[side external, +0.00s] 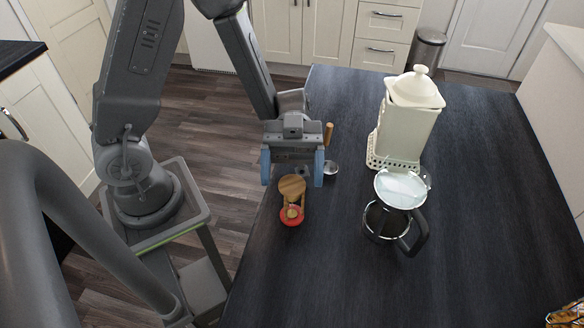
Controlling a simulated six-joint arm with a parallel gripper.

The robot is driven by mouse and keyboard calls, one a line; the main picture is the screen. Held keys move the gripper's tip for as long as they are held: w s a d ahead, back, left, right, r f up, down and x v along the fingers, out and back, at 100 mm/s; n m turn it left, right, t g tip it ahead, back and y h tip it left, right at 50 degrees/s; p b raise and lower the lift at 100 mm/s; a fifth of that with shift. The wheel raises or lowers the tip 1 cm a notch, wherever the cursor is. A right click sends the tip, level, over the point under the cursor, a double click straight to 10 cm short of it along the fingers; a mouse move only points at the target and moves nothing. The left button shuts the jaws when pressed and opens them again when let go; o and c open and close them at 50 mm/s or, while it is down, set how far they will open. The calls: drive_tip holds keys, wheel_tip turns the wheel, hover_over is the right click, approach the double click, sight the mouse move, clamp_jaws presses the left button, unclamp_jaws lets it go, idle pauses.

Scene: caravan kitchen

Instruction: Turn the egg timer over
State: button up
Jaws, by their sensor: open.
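The egg timer (292,186) is near the left edge of the dark table. It shows a round wooden end uppermost in the picture, light posts below it and a red part at the lower end. It appears to stand upright. My gripper (292,174) is open, with its two blue fingers spread wide and pointing down. It is just behind and above the timer in the picture, with the wooden end between and slightly below the fingertips. I cannot tell whether the fingers touch it; nothing is visibly clamped.
A small metal utensil with a wooden handle (328,134) lies close to the right finger. A cream lidded canister (405,122) and a glass jug with a black handle (417,236) stand to the right.

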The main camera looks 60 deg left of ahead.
drive_tip(key=v, duration=1.4)
drive_tip(key=s+r+n+t+y, duration=0.4)
drive_tip(key=n+t+y, duration=0.3)
drive_tip(key=n, duration=0.5)
drive_tip(key=s+r+n+t+y, duration=0.4)
drive_tip(key=n+t+y, duration=0.4)
drive_tip(key=n, duration=0.4)
drive_tip(key=shift+s+a+r+n, duration=0.25)
drive_tip(key=shift+s+a, duration=0.25)
drive_tip(key=shift+s, duration=0.25)
